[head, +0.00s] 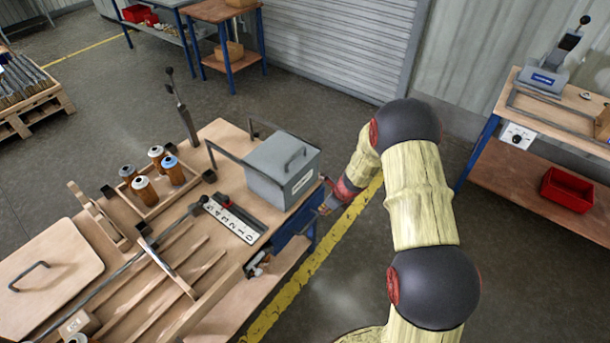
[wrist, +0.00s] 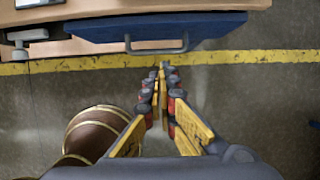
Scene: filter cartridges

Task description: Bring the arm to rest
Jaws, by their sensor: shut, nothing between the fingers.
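My gripper (wrist: 165,68) shows in the wrist view with its fingers together and nothing between them. It points toward the blue drawer front (wrist: 160,28) with a grey bar handle (wrist: 157,48); the fingertips appear just below the handle, and I cannot tell how far apart they are. In the head view my arm bends down beside the right end of the wooden bench, and my gripper (head: 326,208) is small and partly unclear near the blue drawer (head: 290,243).
On the bench stand a grey lidded box (head: 282,172), a numbered strip (head: 233,218) and several filter cartridges in a wooden tray (head: 152,207). A side bench (head: 550,120) with a red bin (head: 567,189) stands at the right. The floor between shows a yellow line (head: 300,282).

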